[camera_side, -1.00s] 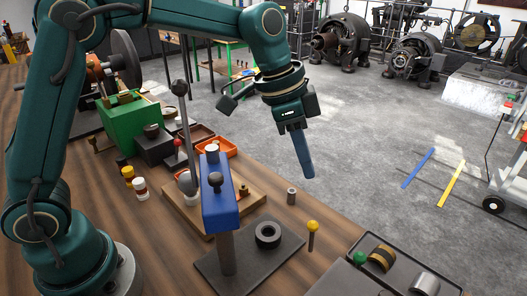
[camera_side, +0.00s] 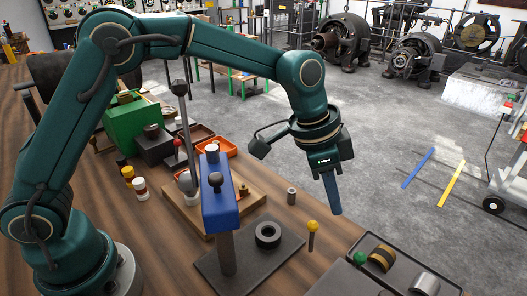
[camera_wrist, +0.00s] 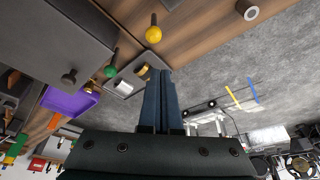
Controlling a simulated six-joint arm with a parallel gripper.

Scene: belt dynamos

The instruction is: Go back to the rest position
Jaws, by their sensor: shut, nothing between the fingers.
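My gripper (camera_side: 332,192) is shut and empty. In the side view it hangs in the air past the right edge of the wooden bench, fingers pointing down, with the grey floor behind it. In the wrist view its two blue fingers (camera_wrist: 163,98) lie together with nothing between them. My arm reaches out from the left over the bench. No separate object belongs to this task.
Below the arm stand a blue press (camera_side: 219,200), a grey ring (camera_side: 268,234), a yellow-topped pin (camera_side: 313,228) and a small cylinder (camera_side: 291,196). A dark tray (camera_side: 345,283) holds parts at the front right. A lever (camera_side: 184,130) rises near the arm. The air around my gripper is clear.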

